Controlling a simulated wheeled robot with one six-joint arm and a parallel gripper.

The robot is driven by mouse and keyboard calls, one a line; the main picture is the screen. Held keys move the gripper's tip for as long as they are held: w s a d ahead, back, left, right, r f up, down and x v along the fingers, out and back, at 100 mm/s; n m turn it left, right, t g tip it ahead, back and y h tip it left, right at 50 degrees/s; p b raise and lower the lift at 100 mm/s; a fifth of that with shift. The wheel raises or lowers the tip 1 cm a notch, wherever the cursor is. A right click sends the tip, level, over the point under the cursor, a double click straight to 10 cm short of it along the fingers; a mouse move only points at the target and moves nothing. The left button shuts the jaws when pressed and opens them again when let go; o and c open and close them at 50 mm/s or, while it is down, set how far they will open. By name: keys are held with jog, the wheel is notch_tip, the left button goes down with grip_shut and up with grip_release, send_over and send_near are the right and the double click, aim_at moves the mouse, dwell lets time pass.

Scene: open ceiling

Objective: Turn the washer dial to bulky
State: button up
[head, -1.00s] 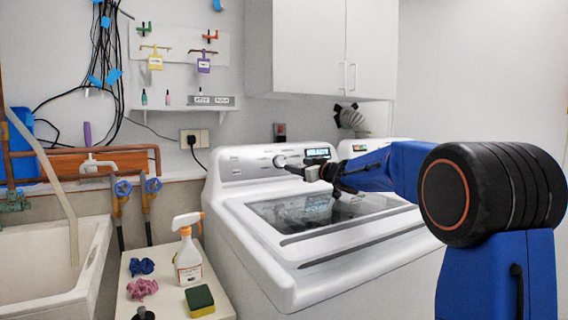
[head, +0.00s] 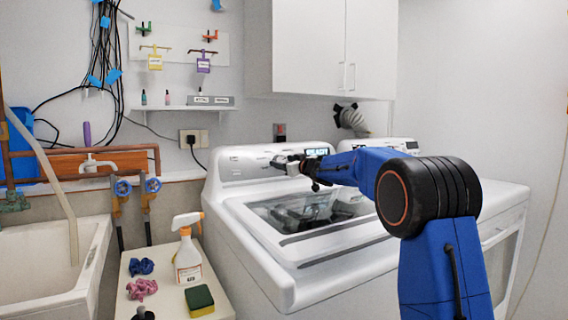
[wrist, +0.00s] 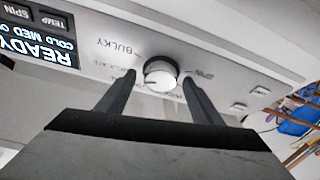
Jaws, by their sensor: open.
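The washer (head: 262,255) is white, with its control panel along the back of its top. In the wrist view, the round silver-white dial (wrist: 161,72) shows between my two fingertips. My gripper (wrist: 159,78) is open, one finger on each side of the dial; I cannot tell whether either touches it. The word BULKY (wrist: 118,46) is printed beside the dial, upside down in this view. SPIN is printed on the other side, and other labels are partly hidden by my fingers.
A lit display (wrist: 38,38) reading READY is on the panel. A second white machine (head: 505,215) stands to the right. At left, a small table (head: 160,305) holds a spray bottle (head: 188,258) and a sponge (head: 199,299). Cabinets (head: 325,50) hang above.

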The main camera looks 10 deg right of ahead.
jog(key=c, duration=1.1)
jog(key=shift+o, duration=0.2)
jog(key=shift+m, duration=0.5)
jog(key=m+h, duration=0.1)
jog(key=m, duration=0.1)
jog(key=m+h, duration=0.1)
jog(key=m, duration=0.1)
jog(key=shift+s+a+m+t, duration=0.1)
jog(key=shift+a+m+t, duration=0.1)
jog(key=shift+m+t, duration=0.2)
jog(key=m+h, duration=0.2)
jog(key=m, duration=0.3)
jog(key=shift+m+h, duration=0.5)
